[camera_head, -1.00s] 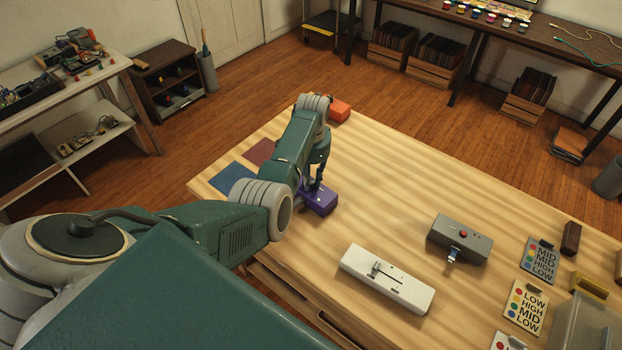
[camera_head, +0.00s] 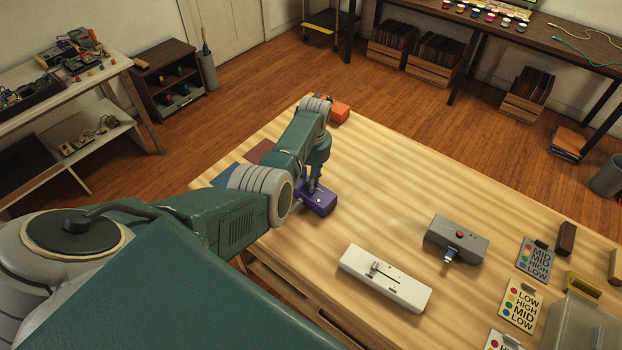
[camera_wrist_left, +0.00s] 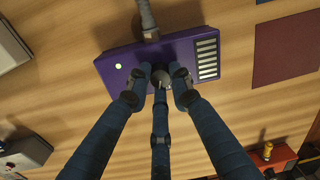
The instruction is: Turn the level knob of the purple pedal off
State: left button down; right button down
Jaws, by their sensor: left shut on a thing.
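The purple pedal (camera_head: 318,198) lies on the wooden table, partly hidden behind my left arm in the head view. In the left wrist view the purple pedal (camera_wrist_left: 185,50) shows a lit yellow-green lamp at its left and a block of white stripes at its right. A grey plug juts from its upper edge. The level knob (camera_wrist_left: 162,77) sits at the pedal's lower edge, mostly covered by fingers. My left gripper (camera_wrist_left: 162,82) has its fingers closed around the knob; in the head view it (camera_head: 314,187) is over the pedal. My right gripper is out of view.
An orange-red box (camera_head: 340,110) lies beyond my arm. Label cards (camera_head: 521,305) and a clear bin (camera_head: 580,325) are at the right. The table middle is clear.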

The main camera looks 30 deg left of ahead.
pick_arm(q)
jog(key=n, duration=0.3)
jog(key=shift+n, duration=0.4)
jog(key=n, duration=0.4)
jog(key=shift+n, duration=0.3)
jog(key=n, duration=0.3)
jog(key=shift+n, duration=2.2)
jog(key=c, duration=1.5)
grip_release()
jog(key=shift+c, duration=0.2)
